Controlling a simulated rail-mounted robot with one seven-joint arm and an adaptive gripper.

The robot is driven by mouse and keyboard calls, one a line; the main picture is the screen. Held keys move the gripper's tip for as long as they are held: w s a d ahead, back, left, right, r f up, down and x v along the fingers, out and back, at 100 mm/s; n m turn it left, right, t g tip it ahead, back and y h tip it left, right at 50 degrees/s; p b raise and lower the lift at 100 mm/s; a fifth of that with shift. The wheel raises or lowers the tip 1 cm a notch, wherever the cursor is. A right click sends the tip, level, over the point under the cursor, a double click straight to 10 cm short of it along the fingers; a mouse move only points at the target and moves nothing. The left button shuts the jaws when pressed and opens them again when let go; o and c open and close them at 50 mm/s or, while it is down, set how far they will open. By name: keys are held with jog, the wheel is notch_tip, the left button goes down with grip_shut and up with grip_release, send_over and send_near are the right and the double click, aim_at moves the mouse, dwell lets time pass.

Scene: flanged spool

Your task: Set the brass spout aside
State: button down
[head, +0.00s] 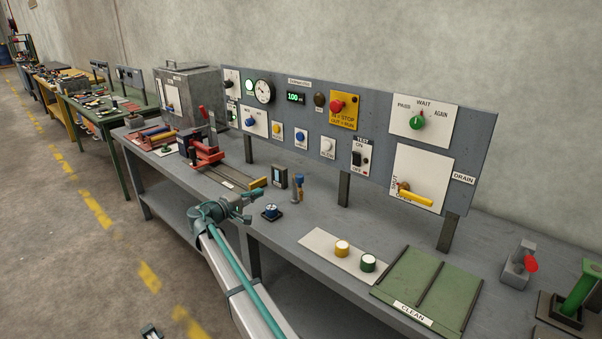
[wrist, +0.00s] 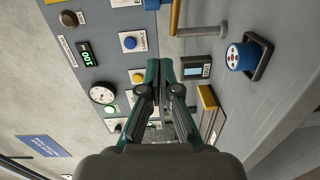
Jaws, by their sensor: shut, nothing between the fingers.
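What I take for the brass spout is a small brass-coloured arm (head: 297,190) with a blue part, standing on the bench right of a small dark meter. In the wrist view the brass bar (wrist: 175,17) lies at the top edge, partly cut off, on a grey post. My gripper (head: 252,203) is over the bench's front part, left of the spout and apart from it. In the wrist view its teal fingers (wrist: 159,70) are together and empty. A blue flanged spool (head: 271,212) sits on a dark square base between gripper and spout, nearer the front edge; the wrist view shows it too (wrist: 240,57).
The dark meter (head: 279,176) and a red vise-like fixture (head: 205,152) stand left of the spout. The control panel (head: 330,125) rises behind. A white plate (head: 318,240) with two capped jars and a green CLEAN tray (head: 425,285) lie right. Bare bench lies between spout and plate.

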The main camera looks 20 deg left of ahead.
aim_at(298, 181)
jog(key=s+d+p+x, duration=0.1)
jog(key=d+p+x, duration=0.1)
jog(key=x, duration=1.1)
jog(key=shift+r+p, duration=0.65)
jog(key=shift+p, duration=0.2)
jog(key=shift+s+d+t+b, duration=0.1)
jog(key=shift+t+b, duration=0.2)
